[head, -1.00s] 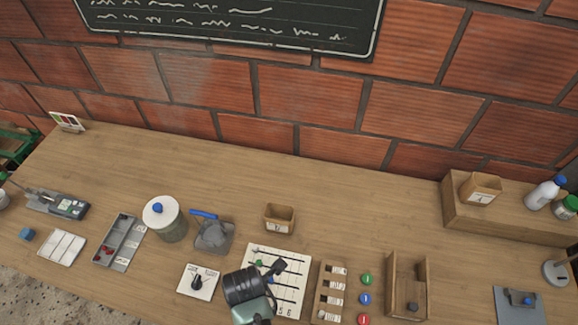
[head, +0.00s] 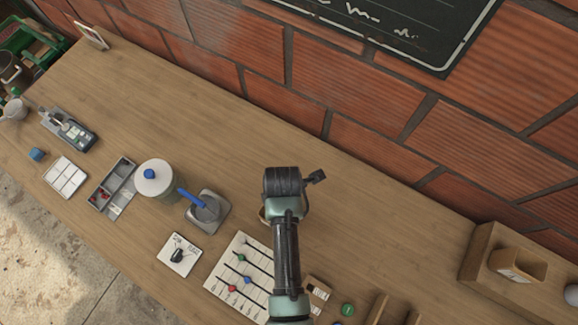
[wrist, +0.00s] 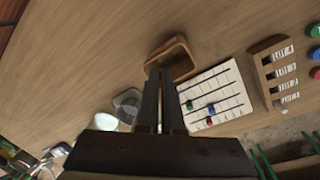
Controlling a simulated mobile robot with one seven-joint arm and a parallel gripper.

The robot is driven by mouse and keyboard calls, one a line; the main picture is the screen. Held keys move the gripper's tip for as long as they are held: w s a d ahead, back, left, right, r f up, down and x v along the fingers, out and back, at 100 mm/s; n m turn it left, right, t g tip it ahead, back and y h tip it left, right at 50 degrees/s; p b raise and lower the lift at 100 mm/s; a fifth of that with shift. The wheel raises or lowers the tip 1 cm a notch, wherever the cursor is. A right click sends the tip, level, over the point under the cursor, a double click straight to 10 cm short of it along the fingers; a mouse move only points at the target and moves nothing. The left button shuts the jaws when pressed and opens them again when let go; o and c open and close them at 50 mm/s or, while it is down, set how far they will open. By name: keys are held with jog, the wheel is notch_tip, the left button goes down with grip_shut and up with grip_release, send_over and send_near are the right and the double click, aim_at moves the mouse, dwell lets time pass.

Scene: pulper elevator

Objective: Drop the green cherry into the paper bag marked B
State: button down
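I cannot identify the green cherry with certainty. A small green ball (head: 241,257) sits on the white lined board and also shows in the wrist view (wrist: 189,106). One small paper bag (wrist: 171,60) stands open on the bench, just beyond my fingertips in the wrist view; my arm mostly covers it in the head view. Another bag (head: 518,265) stands on the wooden step at right. Their marks are not readable. My gripper (wrist: 161,84) is over the bench, its fingers close together with a thin gap. No cherry shows between them, and their inner tips are hidden.
The lined board (head: 222,276) also carries a blue and a red ball. A grey tray (head: 118,187) holds small red items. A lidded jar (head: 155,190), a grey container with a blue handle (head: 207,212) and a dial plate (head: 179,256) stand nearby. The bench behind is clear.

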jog(key=shift+s+a+f+b, duration=0.1)
jog(key=shift+s+f+b, duration=0.05)
jog(key=shift+f+b, duration=0.45)
notch_tip(320, 180, down, 5)
jog(key=b, duration=0.4)
jog(key=shift+r+b, duration=0.1)
jog(key=shift+b, duration=0.2)
jog(key=shift+r, duration=0.1)
jog(key=c, duration=1)
grip_release()
jog(key=r, duration=0.4)
jog(key=s+r, duration=0.1)
jog(key=r, duration=0.3)
jog(key=r+b, duration=0.1)
jog(key=r, duration=0.4)
jog(key=shift+s+d, duration=0.2)
jog(key=shift+s, duration=0.1)
jog(key=shift+f, duration=0.1)
